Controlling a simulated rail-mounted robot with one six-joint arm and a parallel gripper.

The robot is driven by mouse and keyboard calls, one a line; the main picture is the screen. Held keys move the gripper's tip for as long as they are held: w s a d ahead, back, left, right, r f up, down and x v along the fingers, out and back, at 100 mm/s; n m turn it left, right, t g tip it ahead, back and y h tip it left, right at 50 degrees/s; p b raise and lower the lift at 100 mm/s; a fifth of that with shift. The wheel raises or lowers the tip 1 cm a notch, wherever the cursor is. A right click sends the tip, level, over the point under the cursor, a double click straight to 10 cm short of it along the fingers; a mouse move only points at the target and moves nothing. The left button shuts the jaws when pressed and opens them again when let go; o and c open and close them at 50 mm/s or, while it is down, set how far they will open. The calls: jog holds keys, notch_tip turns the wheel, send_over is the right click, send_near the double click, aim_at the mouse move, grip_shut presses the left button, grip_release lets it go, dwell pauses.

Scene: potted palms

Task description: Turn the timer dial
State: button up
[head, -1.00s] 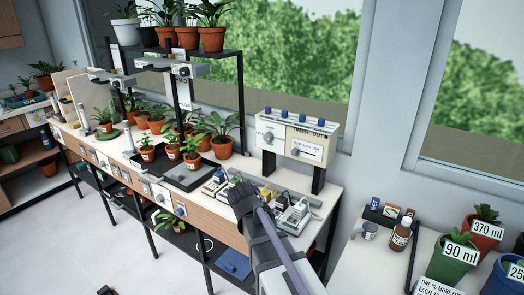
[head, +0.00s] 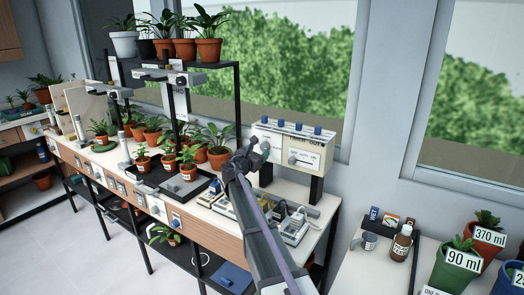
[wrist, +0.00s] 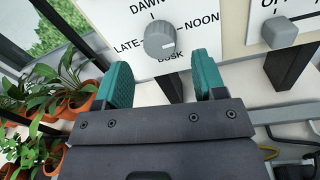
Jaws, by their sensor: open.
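The timer box (head: 318,140) is a cream panel on black posts at the back right of the bench. In the wrist view its grey round dial (wrist: 159,42) sits on a white label reading DAWN, NOON, DUSK and LATE, with a pale mark on its face. My gripper (wrist: 165,64) is open, with teal fingers below the dial, one toward each side. The dial shows beyond the fingertips, and I see no contact. In the head view my gripper (head: 244,160) is in front of the box's left part and partly hides it.
A second grey knob (wrist: 277,32) is to the right of the dial. Potted plants (wrist: 75,85) stand close on the left. Sockets and plugs (head: 290,225) lie on the bench below. A plant shelf (head: 220,66) stands to the left.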

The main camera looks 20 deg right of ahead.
aim_at(263, 148)
jog(key=x, duration=0.3)
jog(key=shift+w+d, duration=0.25)
jog(key=shift+d, duration=0.05)
jog(key=shift+c, duration=0.2)
jog(key=c, duration=0.9)
